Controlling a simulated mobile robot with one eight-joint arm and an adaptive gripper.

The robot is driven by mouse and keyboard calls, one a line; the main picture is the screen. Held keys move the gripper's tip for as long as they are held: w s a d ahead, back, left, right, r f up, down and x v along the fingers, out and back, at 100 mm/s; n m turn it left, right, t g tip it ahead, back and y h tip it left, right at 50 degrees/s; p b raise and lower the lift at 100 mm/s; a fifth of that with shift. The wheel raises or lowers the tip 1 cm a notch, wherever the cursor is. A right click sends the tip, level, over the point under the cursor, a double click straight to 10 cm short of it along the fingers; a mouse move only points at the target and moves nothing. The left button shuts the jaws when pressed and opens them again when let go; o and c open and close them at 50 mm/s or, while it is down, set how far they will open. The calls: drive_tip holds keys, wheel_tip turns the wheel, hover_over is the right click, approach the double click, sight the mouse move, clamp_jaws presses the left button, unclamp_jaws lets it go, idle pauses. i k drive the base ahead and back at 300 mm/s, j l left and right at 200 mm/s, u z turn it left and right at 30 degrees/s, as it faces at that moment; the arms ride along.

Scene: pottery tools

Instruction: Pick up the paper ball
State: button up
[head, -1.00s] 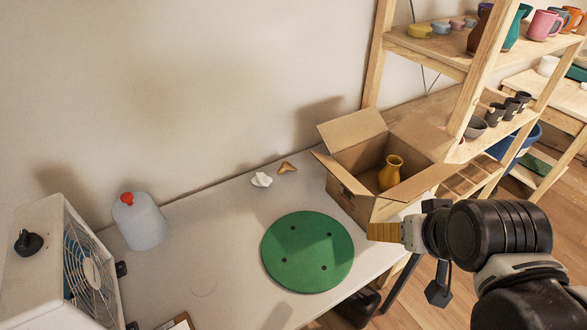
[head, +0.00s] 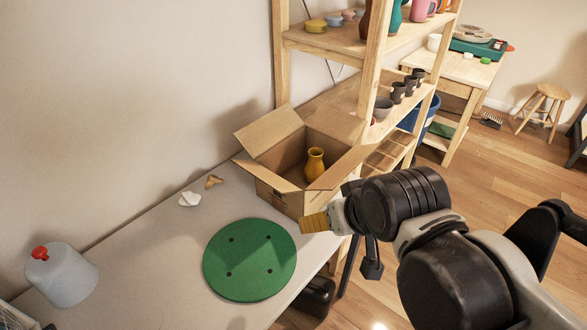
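The paper ball (head: 189,199) is a small white crumpled lump on the grey-white table, near the wall and behind the green disc. My gripper (head: 308,223) shows at the right end of the table, in front of the cardboard box, with yellowish finger pads pointing left. It is well to the right of the paper ball and apart from it. The fingers are seen from the side, so I cannot tell whether they are open or shut.
A brown scrap (head: 214,181) lies beside the paper ball. A green disc (head: 250,260) lies on the table. An open cardboard box (head: 277,187) holds a yellow vase (head: 314,164). A red-capped jug (head: 62,277) stands at left. Wooden shelves (head: 372,70) stand behind.

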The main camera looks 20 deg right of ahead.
sight(212, 179)
drive_tip(key=i+l+u, duration=0.2)
drive_tip(key=u, duration=0.15)
drive_tip(key=i+l+u, duration=0.2)
drive_tip(key=u, duration=0.2)
drive_tip(key=i+l+u, duration=0.15)
drive_tip(key=l+u, duration=0.2)
